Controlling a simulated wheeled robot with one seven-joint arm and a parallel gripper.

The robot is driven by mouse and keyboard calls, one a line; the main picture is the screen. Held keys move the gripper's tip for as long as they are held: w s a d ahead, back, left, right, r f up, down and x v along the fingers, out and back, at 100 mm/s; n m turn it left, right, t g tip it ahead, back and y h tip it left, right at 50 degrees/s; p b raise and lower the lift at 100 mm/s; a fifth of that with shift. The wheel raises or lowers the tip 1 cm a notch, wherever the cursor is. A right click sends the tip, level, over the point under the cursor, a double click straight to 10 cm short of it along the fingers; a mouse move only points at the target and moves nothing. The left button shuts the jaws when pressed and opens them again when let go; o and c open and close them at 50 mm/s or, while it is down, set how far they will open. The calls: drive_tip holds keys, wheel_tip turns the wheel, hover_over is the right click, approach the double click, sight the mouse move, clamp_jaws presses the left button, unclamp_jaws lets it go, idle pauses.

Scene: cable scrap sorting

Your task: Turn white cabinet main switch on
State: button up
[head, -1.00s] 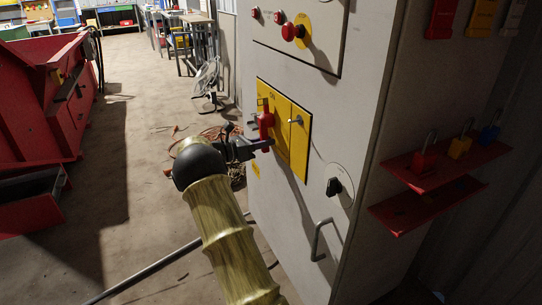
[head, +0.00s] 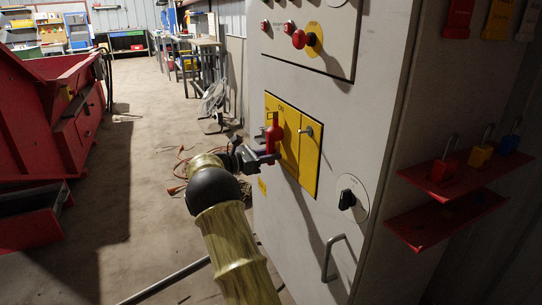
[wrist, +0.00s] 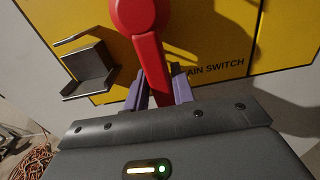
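The white cabinet (head: 385,70) stands at the right of the head view. The yellow main switch plate (head: 310,155) is on its front; it also shows in the wrist view, lettered "…AIN SWITCH" (wrist: 285,50). The red switch handle (head: 273,134) stands roughly upright on the plate in the head view. In the wrist view the red handle (wrist: 151,50) runs from its round hub down between my fingers. My gripper (head: 266,157) is at the handle's lower end. Its purple fingers (wrist: 160,92) flank the handle closely and appear shut on it. The handle's tip is hidden by the gripper body.
A grey metal bracket (wrist: 90,70) juts out left of the handle. A black rotary knob (head: 347,199) and a grey door handle (head: 333,258) are lower on the cabinet. Red shelves with padlocks (head: 465,170) are at the right. Open floor (head: 135,200) lies at left, with cables (head: 180,165) behind my gripper.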

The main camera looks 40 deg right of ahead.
drive_tip(key=shift+o, duration=1.3)
drive_tip(key=shift+a, duration=0.1)
drive_tip(key=p+v, duration=0.5)
drive_tip(key=v, duration=1.2)
drive_tip(key=shift+a, duration=0.15)
